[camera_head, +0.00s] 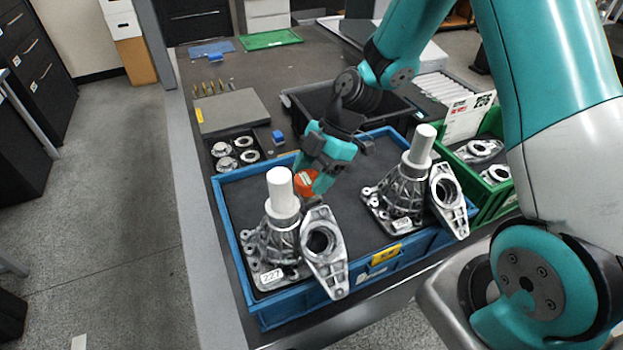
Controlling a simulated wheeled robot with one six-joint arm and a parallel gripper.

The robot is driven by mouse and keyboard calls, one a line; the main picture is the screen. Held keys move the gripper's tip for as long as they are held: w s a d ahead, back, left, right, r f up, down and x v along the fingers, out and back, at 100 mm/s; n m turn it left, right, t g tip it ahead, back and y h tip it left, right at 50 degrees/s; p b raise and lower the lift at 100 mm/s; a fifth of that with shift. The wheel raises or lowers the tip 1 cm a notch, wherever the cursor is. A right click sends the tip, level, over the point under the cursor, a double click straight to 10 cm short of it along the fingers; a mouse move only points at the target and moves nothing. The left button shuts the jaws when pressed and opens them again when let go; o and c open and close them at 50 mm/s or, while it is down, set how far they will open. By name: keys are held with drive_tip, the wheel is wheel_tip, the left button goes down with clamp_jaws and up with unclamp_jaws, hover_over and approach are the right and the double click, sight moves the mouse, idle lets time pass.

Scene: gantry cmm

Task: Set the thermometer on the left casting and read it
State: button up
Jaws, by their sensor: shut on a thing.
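The left casting (276,238) is a silver metal housing with a white cylinder on top and a label that seems to read 227. It stands in the front left of the blue tray (262,311). A second casting (401,192) of the same kind stands in the right of the tray. My gripper (308,176) is shut on a small orange thing, likely the thermometer (305,184), just behind and right of the left casting's white cylinder. The gripper hides part of it. I cannot tell whether it touches the casting.
A green crate (490,212) with metal parts and a white card (467,117) stands right of the tray. A black bin (300,108) is behind it. A small parts box (232,150), a blue block (278,137) and a grey plate (232,110) lie at the back left.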

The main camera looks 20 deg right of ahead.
drive_tip(key=shift+f, duration=1.2)
drive_tip(key=shift+f, duration=0.15)
drive_tip(key=o, duration=1)
drive_tip(key=shift+c, duration=0.2)
